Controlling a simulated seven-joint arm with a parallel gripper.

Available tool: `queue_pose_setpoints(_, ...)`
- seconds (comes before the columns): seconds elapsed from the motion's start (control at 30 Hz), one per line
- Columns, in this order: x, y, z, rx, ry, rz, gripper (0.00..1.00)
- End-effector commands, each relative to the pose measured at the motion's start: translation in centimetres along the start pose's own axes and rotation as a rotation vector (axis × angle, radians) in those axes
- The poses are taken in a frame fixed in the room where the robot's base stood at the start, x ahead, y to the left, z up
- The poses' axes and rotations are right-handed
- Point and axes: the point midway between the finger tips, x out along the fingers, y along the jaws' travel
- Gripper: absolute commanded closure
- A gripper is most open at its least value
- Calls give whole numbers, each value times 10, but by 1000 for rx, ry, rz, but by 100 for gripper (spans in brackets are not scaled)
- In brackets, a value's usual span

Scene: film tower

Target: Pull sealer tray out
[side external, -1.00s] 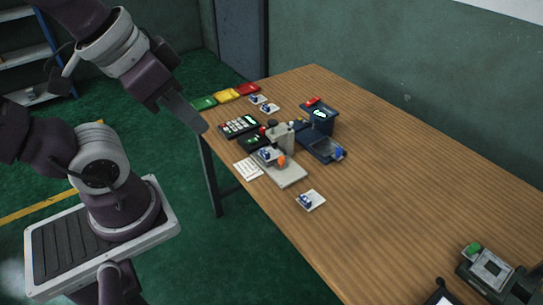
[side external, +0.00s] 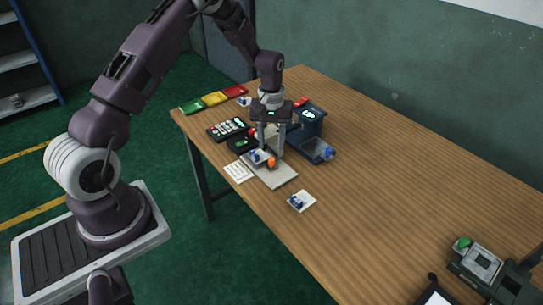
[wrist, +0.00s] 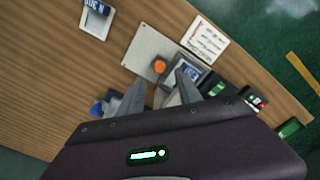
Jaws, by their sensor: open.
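A dark blue box-shaped machine (side external: 308,124) with a lit green display stands on the table; it looks like the sealer. Its low tray (side external: 317,150) sticks out at the front, with a blue knob (side external: 328,153) at the end. In the wrist view the blue knob (wrist: 97,108) shows left of the fingers, and my gripper partly hides the tray. My gripper (side external: 271,150) is open, pointing down over a grey plate device (side external: 276,174) with an orange knob (side external: 271,163), left of the blue tray. In the wrist view the orange knob (wrist: 159,66) shows between the fingertips; contact cannot be told.
A black keypad (side external: 227,129), a printed white card (side external: 239,171) and green, yellow and red trays (side external: 214,98) lie left and behind. A small white card with a blue piece (side external: 302,201) lies in front. Another device (side external: 482,262) stands far right. The middle table is clear.

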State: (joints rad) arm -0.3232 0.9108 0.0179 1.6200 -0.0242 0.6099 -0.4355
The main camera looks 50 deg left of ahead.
Motion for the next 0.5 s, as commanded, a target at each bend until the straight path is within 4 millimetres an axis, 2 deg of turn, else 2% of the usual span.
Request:
queue_pose_setpoints(0.23, 47, 0, 1, 2, -3, -1, 59)
queue_pose_setpoints(0.33, 57, 0, 1, 2, -2, 0, 59)
queue_pose_setpoints(0.5, 60, 0, 1, 3, -1, 0, 59)
